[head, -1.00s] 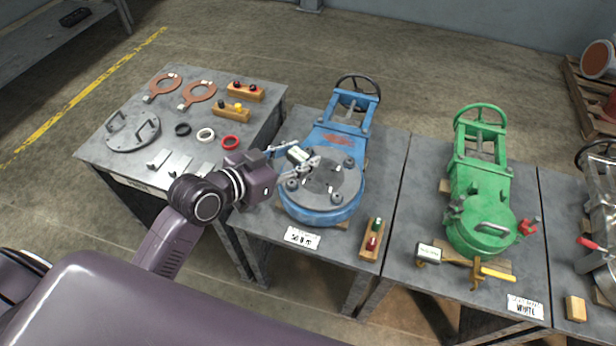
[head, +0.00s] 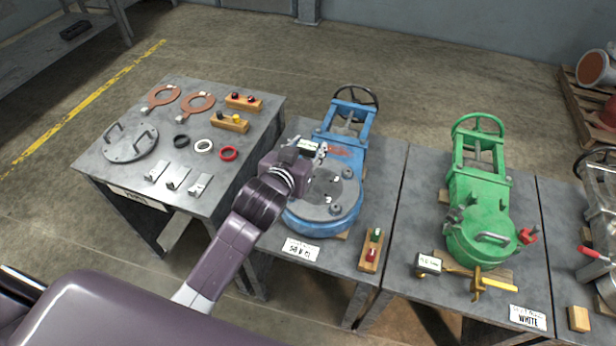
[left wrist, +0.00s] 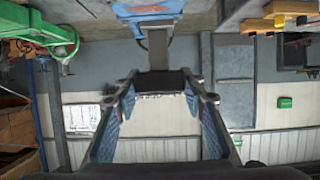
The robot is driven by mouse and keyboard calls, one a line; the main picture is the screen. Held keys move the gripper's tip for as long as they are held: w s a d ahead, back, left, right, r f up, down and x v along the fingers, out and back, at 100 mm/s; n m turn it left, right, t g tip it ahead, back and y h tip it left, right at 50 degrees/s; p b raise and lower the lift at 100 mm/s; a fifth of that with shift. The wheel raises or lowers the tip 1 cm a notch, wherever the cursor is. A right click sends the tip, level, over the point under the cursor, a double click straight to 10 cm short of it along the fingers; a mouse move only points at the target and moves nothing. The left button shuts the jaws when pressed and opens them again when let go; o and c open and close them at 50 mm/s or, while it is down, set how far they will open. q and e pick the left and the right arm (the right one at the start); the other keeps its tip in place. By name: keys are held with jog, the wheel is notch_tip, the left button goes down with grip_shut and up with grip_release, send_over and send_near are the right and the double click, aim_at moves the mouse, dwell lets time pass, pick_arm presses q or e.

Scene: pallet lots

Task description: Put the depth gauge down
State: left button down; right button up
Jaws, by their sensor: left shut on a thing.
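My left gripper (head: 312,152) is above the far left part of the blue valve's round grey flange (head: 335,187). It is shut on the depth gauge (head: 307,145), a small block with a white label, partly hidden by the gripper. In the left wrist view, the fingers (left wrist: 157,86) close around the gauge's dark body, and a grey bar (left wrist: 158,48) extends from it. The blue valve (head: 345,152) stands on the middle table. I cannot tell whether the gauge touches the flange. My right gripper is not in view.
The left table holds copper gaskets (head: 196,102), a grey cover (head: 130,143), rings and metal plates. A wooden block with green and red pieces (head: 371,250) stands right of the blue valve. A green valve (head: 480,200) is further right, with a labelled block (head: 428,263) in front.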

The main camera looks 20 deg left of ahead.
pick_arm(q)
notch_tip(320, 180, down, 10)
jog(key=shift+f+b, duration=0.1)
jog(key=shift+b, duration=0.4)
jog(key=c, duration=1.2)
grip_release()
jog(key=shift+s, duration=0.1)
jog(key=v, duration=1.1)
jog(key=shift+s, duration=0.4)
